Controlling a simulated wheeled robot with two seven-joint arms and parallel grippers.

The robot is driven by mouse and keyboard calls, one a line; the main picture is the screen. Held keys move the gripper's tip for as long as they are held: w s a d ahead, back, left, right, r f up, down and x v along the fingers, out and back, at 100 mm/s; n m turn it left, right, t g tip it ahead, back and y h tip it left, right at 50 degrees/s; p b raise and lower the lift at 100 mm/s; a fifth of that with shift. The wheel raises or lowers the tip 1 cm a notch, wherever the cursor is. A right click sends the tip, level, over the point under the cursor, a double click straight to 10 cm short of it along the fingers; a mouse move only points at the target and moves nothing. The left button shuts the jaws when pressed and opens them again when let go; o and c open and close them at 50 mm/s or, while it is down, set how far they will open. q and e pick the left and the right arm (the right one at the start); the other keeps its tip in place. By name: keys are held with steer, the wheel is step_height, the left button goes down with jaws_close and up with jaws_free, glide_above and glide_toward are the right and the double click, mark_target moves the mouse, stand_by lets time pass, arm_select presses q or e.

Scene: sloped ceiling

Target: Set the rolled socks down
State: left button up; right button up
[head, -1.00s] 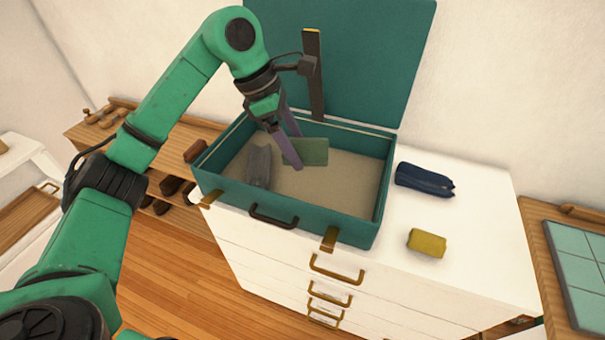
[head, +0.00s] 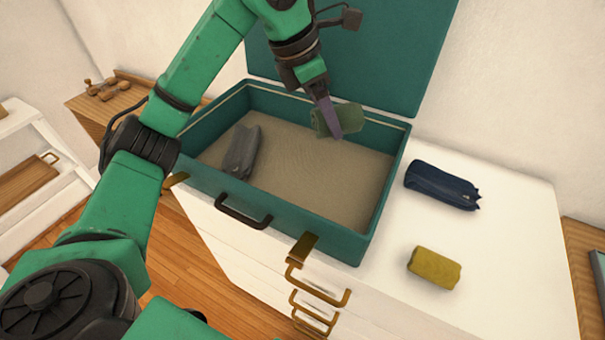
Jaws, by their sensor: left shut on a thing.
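My left gripper (head: 335,128) is shut on a dark green roll (head: 348,118), which I take to be the rolled socks. It holds the roll above the back right part of the open teal suitcase (head: 320,236). One purple finger shows in front of the roll; the other is hidden. The roll looks clear of the suitcase floor. A grey pouch-like item (head: 241,150) lies inside at the left. My right gripper is out of view.
The suitcase stands on a white dresser (head: 500,250) with its lid (head: 400,60) raised at the back. A navy pouch (head: 441,186) and a mustard roll (head: 434,268) lie on the dresser to the right. The suitcase's middle and right floor is bare.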

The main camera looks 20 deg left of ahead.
arm_select(q)
step_height(320, 180, down, 19)
steer(key=p, duration=0.2)
steer(key=shift+r+p, duration=0.15)
steer(key=shift+p, duration=0.25)
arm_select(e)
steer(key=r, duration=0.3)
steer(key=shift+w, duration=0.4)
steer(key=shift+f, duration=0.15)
arm_select(q)
steer(key=shift+f+b, duration=0.3)
steer(key=o, duration=1.3)
steer(key=shift+r, duration=0.3)
steer(key=shift+a+r, duration=0.1)
steer(key=shift+r, duration=0.25)
steer(key=b+v, duration=0.1)
steer(key=v, duration=1)
steer(key=shift+s+r+b, duration=0.1)
steer(key=shift+b, duration=0.3)
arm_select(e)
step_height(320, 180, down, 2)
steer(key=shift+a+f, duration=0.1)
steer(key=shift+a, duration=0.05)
